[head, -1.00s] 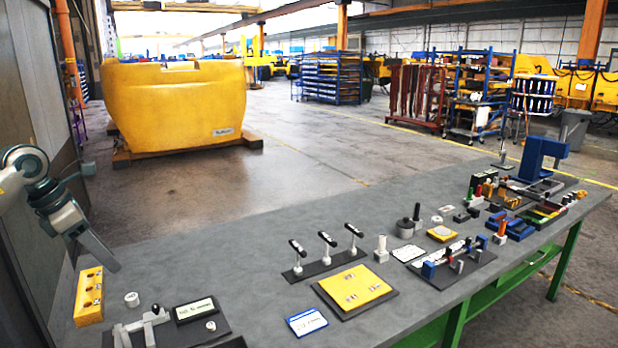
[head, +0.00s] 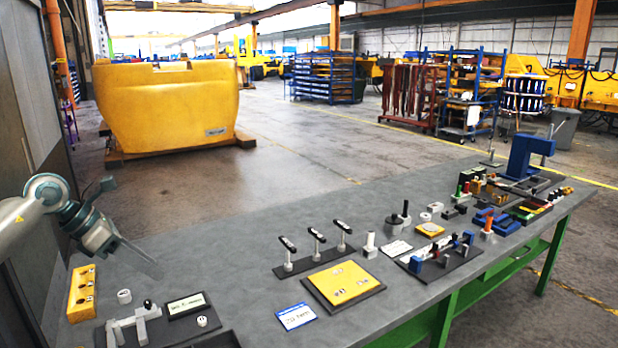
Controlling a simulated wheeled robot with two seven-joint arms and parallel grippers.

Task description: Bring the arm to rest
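My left arm comes in from the left edge. Its gripper (head: 150,264) hangs in the air over the left end of the grey workbench (head: 225,262), pointing down and to the right. I see its fingers nearly edge-on, so their opening is unclear; nothing shows in them. Below it are a yellow block with holes (head: 82,293) and a small white cylinder (head: 124,296), both apart from the gripper. My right gripper is not in view.
Several fixtures stand on the bench: a row of black-handled clamps (head: 316,246), a yellow plate (head: 342,284), a blue C-shaped press (head: 524,158) and a toggle clamp (head: 141,326). The back-left bench top is bare. A large yellow casting (head: 168,105) stands on the floor behind.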

